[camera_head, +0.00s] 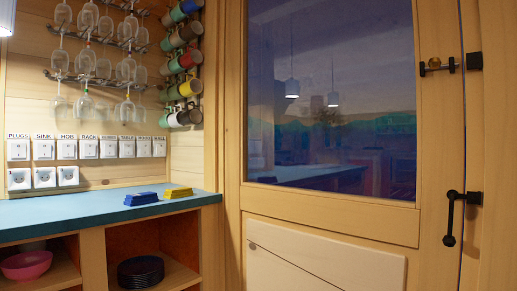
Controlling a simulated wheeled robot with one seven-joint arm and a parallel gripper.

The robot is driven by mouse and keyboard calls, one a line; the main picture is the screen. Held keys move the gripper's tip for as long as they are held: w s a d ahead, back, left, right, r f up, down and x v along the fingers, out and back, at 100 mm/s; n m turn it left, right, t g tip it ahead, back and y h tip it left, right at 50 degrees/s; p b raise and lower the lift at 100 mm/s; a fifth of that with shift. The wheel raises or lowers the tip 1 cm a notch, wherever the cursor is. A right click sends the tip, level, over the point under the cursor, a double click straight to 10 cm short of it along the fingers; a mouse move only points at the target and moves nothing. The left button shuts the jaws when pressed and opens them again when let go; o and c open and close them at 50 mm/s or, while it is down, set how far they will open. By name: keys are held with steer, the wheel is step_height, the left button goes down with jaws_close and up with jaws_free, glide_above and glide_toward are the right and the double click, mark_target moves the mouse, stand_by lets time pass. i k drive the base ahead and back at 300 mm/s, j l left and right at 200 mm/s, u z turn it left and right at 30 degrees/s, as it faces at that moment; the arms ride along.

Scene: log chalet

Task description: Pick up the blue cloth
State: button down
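A small dark blue folded-looking item (141,199), which may be the blue cloth, lies flat on the blue-green counter (60,212) near its right end. A similar yellow item (178,193) lies just to its right and slightly farther back, with a small gap between them. I cannot tell their material at this size. My gripper is not in view.
Wine glasses (105,60) and several mugs (186,62) hang above the counter. Switches (88,149) line the wall. A pink bowl (26,265) and dark plates (140,271) sit on shelves below. A closed glazed door (330,230) stands right. The counter's front is clear.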

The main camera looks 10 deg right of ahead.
mark_target(144, 198)
steer(key=i+j, duration=0.15)
steer(key=j, duration=0.25)
steer(key=i+j+z, duration=0.15)
steer(key=j, duration=0.3)
steer(key=i+j, duration=0.1)
steer(key=j, duration=0.35)
steer(key=i+j+z, duration=0.1)
steer(key=j, duration=0.3)
